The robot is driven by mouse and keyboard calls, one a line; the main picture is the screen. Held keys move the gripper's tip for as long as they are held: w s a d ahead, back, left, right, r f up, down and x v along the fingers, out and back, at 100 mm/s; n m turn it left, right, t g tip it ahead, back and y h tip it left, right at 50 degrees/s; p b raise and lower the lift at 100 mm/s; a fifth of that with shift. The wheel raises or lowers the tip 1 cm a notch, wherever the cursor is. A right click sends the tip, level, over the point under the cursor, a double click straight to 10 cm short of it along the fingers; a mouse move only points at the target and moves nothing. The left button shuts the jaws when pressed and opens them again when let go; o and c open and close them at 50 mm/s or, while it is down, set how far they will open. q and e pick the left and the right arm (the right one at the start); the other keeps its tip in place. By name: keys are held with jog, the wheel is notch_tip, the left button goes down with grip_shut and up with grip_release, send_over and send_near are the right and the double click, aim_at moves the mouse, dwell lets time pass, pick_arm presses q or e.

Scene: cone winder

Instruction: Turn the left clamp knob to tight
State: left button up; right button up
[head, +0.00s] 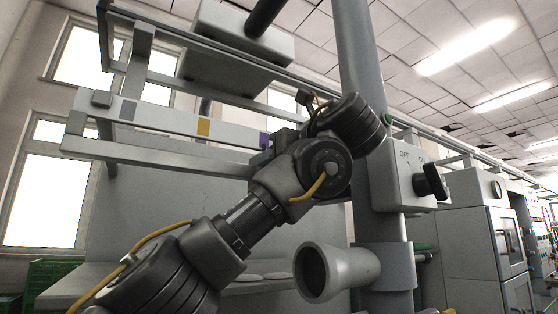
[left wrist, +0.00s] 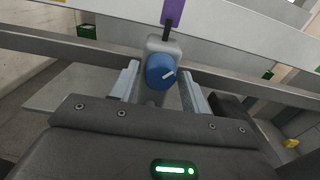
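The blue clamp knob (left wrist: 158,70) shows in the left wrist view on a grey mount below a purple mark (left wrist: 172,12). My left gripper (left wrist: 160,76) is open, with one finger on each side of the knob. Gaps seem to show on both sides; I cannot tell whether either finger touches it. In the head view my left arm comes in from the lower left and hides the knob and the gripper. The purple mark (head: 264,140) shows just left of my arm. My right gripper is in neither view.
A grey rail (head: 150,115) with a yellow mark (head: 203,126) runs behind my arm. A thick grey post (head: 360,50) carries a switch box with a black OFF/ON knob (head: 431,182). A grey funnel-shaped tube (head: 350,268) sits below my arm.

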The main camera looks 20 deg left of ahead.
pick_arm(q)
jog(key=c, duration=0.7)
